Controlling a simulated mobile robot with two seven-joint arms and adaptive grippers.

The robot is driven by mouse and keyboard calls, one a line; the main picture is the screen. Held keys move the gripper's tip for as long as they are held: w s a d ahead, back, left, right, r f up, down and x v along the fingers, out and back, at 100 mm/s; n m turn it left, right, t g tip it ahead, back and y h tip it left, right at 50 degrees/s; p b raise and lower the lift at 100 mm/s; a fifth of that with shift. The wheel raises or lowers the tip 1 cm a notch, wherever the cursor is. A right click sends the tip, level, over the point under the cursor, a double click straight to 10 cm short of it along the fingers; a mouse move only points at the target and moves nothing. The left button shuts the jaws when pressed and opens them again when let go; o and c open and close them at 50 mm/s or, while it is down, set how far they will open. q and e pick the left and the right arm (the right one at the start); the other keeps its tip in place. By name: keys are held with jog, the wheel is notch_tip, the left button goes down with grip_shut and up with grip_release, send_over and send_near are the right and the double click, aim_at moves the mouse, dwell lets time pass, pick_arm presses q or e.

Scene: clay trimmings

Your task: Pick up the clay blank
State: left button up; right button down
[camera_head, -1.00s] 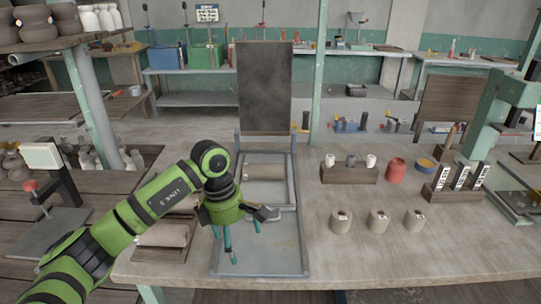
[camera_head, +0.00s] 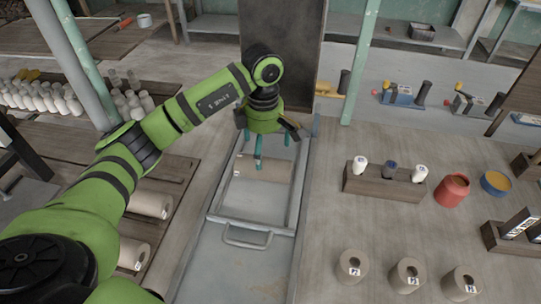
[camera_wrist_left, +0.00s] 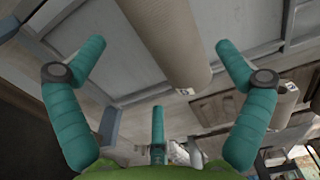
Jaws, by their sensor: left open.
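The clay blank (camera_head: 265,170), a plain beige cylinder, lies on its side in a metal tray (camera_head: 229,191) on the bench. My left gripper (camera_head: 266,148) is open, with its teal fingers pointing down above the blank and partly covering it. In the left wrist view the blank (camera_wrist_left: 168,38) runs between the spread fingers (camera_wrist_left: 160,46), with a visible gap on both sides. I cannot tell whether any finger touches it. My right gripper is not in view.
Two similar cylinders (camera_head: 150,204) lie at the left. A handle (camera_head: 248,236) stands in front of the tray. A dark upright board (camera_head: 279,50) is behind it.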

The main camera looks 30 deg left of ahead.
aim_at(264, 158)
pick_arm(q)
jog(key=shift+s+f+p, duration=0.4)
jog(key=shift+f+p, duration=0.1)
jog(key=shift+f, duration=0.25)
notch_tip(264, 158, down, 4)
jog(key=shift+w+r+p, duration=0.1)
jog(key=shift+r+p, duration=0.05)
jog(key=shift+p, duration=0.55)
jog(key=shift+w+f, duration=0.1)
jog(key=shift+f, duration=0.2)
jog(key=c, duration=1.6)
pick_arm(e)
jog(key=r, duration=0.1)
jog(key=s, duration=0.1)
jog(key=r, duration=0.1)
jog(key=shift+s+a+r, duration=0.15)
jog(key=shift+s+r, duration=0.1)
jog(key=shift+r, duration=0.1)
